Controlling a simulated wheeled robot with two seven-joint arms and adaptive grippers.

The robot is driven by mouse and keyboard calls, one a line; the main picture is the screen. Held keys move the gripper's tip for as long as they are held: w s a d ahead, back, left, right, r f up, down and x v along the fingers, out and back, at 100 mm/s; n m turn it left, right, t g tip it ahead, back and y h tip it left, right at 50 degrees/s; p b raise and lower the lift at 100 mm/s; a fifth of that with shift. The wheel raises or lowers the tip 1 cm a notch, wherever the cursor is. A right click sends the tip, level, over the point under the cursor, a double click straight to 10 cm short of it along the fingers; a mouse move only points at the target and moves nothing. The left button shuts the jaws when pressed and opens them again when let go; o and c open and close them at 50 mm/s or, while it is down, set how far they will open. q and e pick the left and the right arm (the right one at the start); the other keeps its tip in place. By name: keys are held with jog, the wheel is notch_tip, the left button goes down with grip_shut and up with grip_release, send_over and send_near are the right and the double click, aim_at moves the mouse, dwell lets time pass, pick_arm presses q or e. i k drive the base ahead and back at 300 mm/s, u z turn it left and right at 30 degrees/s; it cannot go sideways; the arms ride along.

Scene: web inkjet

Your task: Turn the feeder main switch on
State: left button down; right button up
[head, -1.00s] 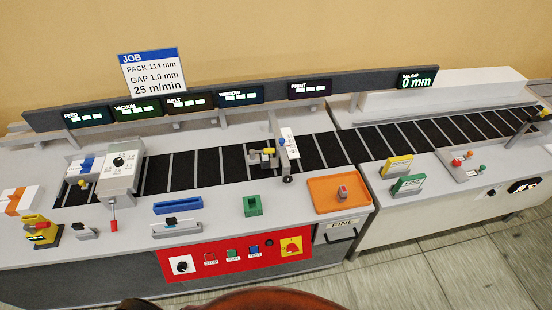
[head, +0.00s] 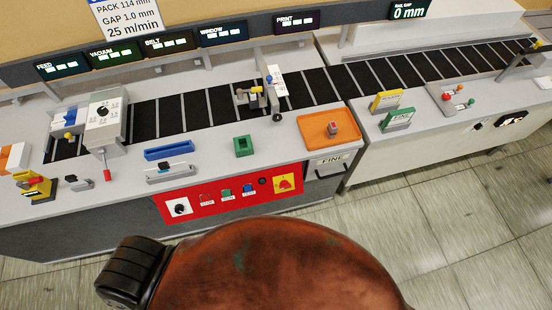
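A yellow plate with a red rotary knob (head: 285,184), which looks like the main switch, sits at the right end of the red control panel (head: 215,209) on the feeder's front. The knob's exact setting is too small to read. On the same panel are a white dial with a black knob (head: 180,207), a red STOP button (head: 206,198), a green button (head: 227,194) and a blue button (head: 249,190). Neither of my grippers shows in the head view.
An orange tray (head: 312,142) with a small red-topped block stands above the panel's right side. A FINE drawer (head: 331,163) is just right of the switch. A green holder (head: 243,146) and blue bar (head: 169,150) lie on the deck. Tiled floor (head: 450,225) is clear at right.

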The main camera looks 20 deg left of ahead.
aim_at(284, 185)
jog(key=z, duration=1.25)
jog(key=k, duration=0.85)
jog(key=u, duration=1.15)
jog(key=i, duration=0.5)
jog(key=z, duration=0.05)
